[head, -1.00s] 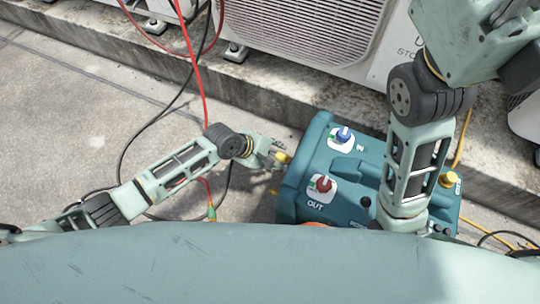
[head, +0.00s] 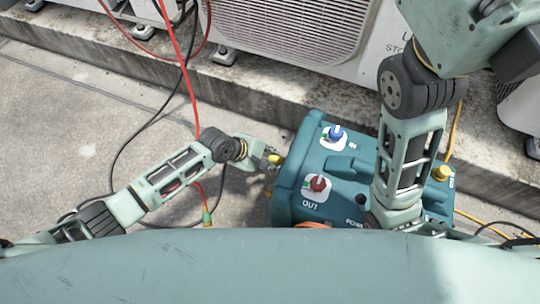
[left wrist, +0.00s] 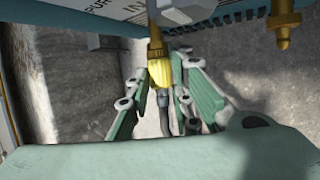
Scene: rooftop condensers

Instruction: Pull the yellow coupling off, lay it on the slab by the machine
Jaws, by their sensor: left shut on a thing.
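The yellow coupling (head: 277,159) is at the left end of the teal machine (head: 345,178). In the left wrist view the yellow coupling (left wrist: 160,73) sits in line with a brass fitting (left wrist: 155,45) on the machine, and a dark hose runs down from it. I cannot tell whether it is fully seated. My left gripper (head: 270,159) is shut on the coupling; its green fingers flank it in the left wrist view. My right arm reaches down over the machine's right side; its gripper is hidden. The grey concrete slab (head: 70,130) lies left of the machine.
A second brass port (left wrist: 283,25) sticks out right of the coupling. The machine has blue (head: 335,132) and red (head: 318,184) valve knobs on top. White condensers (head: 290,30) stand on a raised ledge (head: 260,95) behind. Red and black hoses (head: 188,85) cross the slab at left.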

